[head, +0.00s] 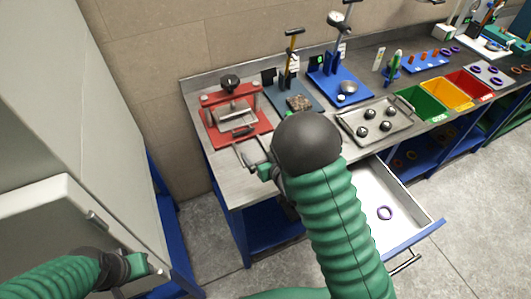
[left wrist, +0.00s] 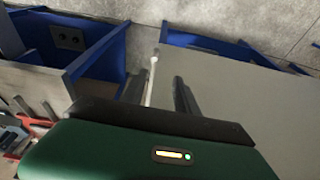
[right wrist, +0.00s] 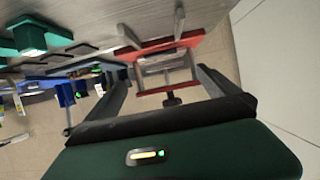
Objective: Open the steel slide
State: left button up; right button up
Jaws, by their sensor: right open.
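The red press (head: 215,133) stands at the left end of the bench. The steel slide (head: 236,113) lies in its frame, with a black grip (head: 243,131) at its front edge. My right gripper (head: 246,153) is open and empty, just in front of the press and apart from it. In the right wrist view the red press (right wrist: 165,47) and its steel part (right wrist: 165,68) show upside down between the parted fingers. My left gripper (head: 150,268) is low by the grey cabinet. Its fingers (left wrist: 160,92) are apart, with a thin pale rod (left wrist: 152,75) between them.
A steel tray (head: 350,128) with several dark round pieces lies to the right. Lever presses stand behind it. An open white drawer (head: 405,195) juts out below the bench. The grey cabinet (head: 60,205) stands at the left. Green, yellow and red bins (head: 415,105) are farther right.

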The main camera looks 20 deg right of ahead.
jog(key=v, duration=0.2)
jog(key=shift+s+r, duration=0.1)
jog(key=shift+s, duration=0.2)
jog(key=p+v, duration=1.6)
jog(key=p, duration=0.3)
jog(key=shift+s, duration=0.3)
